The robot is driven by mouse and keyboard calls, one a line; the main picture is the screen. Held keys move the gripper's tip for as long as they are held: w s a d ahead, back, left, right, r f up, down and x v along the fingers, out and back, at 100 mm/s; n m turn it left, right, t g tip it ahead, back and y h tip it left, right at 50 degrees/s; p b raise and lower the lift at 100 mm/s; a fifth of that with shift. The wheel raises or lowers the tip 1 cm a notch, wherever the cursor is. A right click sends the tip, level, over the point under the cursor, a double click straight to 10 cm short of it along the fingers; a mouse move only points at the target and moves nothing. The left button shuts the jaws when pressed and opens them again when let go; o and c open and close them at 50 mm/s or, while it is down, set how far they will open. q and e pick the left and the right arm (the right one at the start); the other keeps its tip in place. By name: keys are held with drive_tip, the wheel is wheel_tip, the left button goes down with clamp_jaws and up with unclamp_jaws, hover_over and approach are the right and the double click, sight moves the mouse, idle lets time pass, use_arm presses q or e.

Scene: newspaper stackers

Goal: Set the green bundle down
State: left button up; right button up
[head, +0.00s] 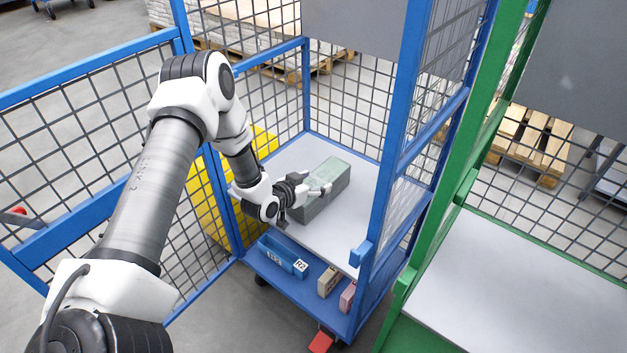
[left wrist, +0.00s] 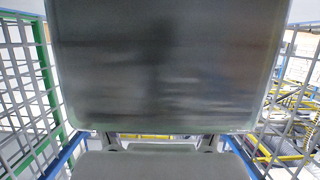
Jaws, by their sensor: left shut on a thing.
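The green bundle (head: 333,180) is a grey-green block with a pale green top. It is inside the blue mesh cart, at the upper light-grey shelf (head: 290,152). I cannot tell whether its underside touches the shelf. My left gripper (head: 311,190) reaches in through the cart's open front and is shut on the bundle at its near left part. In the left wrist view the bundle (left wrist: 165,65) fills the upper middle as a blurred grey-green face and hides most of what is behind it. My right gripper is not in view.
The blue cart's posts (head: 392,150) and mesh sides stand close around the shelf. Its lower level holds a blue bin (head: 282,257), a beige box (head: 328,281) and a pink box (head: 347,297). A green cart (head: 480,110) with a bare shelf (head: 515,275) stands to the right.

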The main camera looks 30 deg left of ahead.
use_arm(q)
drive_tip(key=o, duration=1.6)
drive_tip(key=shift+o, duration=1)
drive_tip(key=shift+s+r, duration=0.1)
drive_tip(key=shift+r, duration=0.05)
drive_tip(key=d+p+v, duration=0.1)
drive_tip(key=p+v, duration=0.2)
drive_tip(key=v, duration=0.8)
drive_tip(key=s+d+f+g, duration=0.7)
drive_tip(key=s+d+f, duration=0.3)
drive_tip(key=s+d, duration=0.1)
drive_tip(key=s+d+f+g, duration=0.1)
drive_tip(key=s+f+g, duration=0.1)
drive_tip(key=s, duration=0.5)
drive_tip(key=s+d+f+n+g+y, duration=0.1)
drive_tip(key=s+g, duration=0.3)
drive_tip(key=s, duration=0.4)
drive_tip(key=shift+s+d+f, duration=0.25)
drive_tip(key=shift+d+f, duration=0.3)
drive_tip(key=shift+f, duration=0.1)
